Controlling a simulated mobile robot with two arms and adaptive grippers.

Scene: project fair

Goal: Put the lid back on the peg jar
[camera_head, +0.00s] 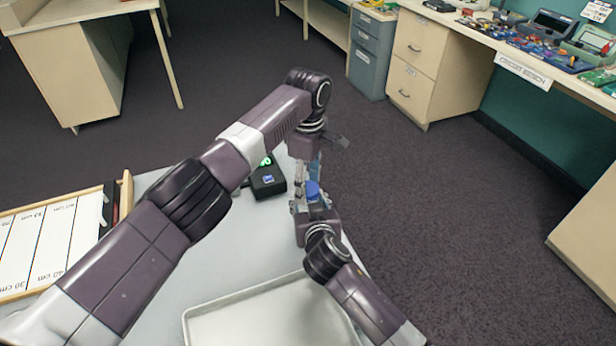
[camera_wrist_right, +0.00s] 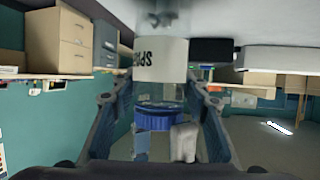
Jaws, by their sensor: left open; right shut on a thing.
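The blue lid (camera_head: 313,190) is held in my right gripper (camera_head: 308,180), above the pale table. In the right wrist view the lid (camera_wrist_right: 158,117) sits between the two fingers, with a whitish shape beside it that I cannot identify. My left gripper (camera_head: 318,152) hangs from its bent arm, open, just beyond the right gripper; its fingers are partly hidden.
An empty pale tray (camera_head: 215,315) is at the table's front. A marked measuring board (camera_head: 40,240) is at left. Dark floor lies right of the table.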

